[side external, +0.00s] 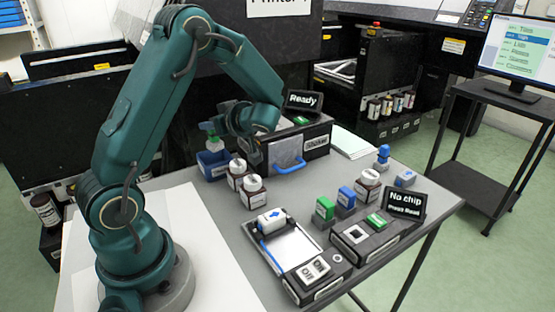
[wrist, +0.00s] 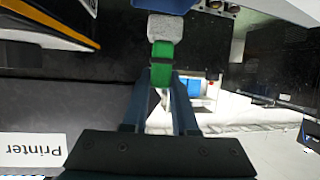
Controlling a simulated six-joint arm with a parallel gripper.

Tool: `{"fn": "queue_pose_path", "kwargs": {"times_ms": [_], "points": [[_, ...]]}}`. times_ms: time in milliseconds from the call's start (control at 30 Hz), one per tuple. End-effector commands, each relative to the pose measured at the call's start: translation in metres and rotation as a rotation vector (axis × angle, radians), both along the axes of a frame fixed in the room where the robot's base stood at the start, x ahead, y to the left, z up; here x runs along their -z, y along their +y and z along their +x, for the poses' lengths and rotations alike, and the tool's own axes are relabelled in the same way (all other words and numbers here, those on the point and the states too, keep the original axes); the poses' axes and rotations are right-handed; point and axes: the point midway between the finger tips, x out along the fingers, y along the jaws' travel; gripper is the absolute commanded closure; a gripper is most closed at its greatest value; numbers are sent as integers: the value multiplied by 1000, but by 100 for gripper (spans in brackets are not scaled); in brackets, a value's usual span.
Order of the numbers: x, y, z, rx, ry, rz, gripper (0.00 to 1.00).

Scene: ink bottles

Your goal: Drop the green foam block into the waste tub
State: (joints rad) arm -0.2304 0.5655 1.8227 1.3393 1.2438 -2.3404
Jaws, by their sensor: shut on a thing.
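The green foam block (wrist: 162,50) is between the tips of my gripper (wrist: 162,76) in the wrist view, with a pale grey piece against its far end. In the side view the green block (side external: 213,142) shows just above the blue waste tub (side external: 213,169), at the back left of the table. My gripper (side external: 218,128) is shut on the block there, its fingers partly hidden by my wrist. A blue edge at the top of the wrist view may be the tub. I cannot tell whether the block touches the tub or what is inside it.
White-capped ink bottles (side external: 252,188) stand in front of the tub. The black shaker (side external: 300,145) with its blue handle is to the right.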

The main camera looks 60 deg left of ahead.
Motion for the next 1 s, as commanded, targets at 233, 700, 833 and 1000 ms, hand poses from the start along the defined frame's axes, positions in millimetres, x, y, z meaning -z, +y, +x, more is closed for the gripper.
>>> {"fn": "queue_pose_path", "kwargs": {"times_ms": [233, 700, 833, 1000], "points": [[0, 0, 0, 0, 0, 0, 51], [-5, -10, 3, 3, -2, 0, 39], [-12, -27, 6, 7, -2, 0, 39], [-19, -44, 8, 3, -1, 0, 39]]}}
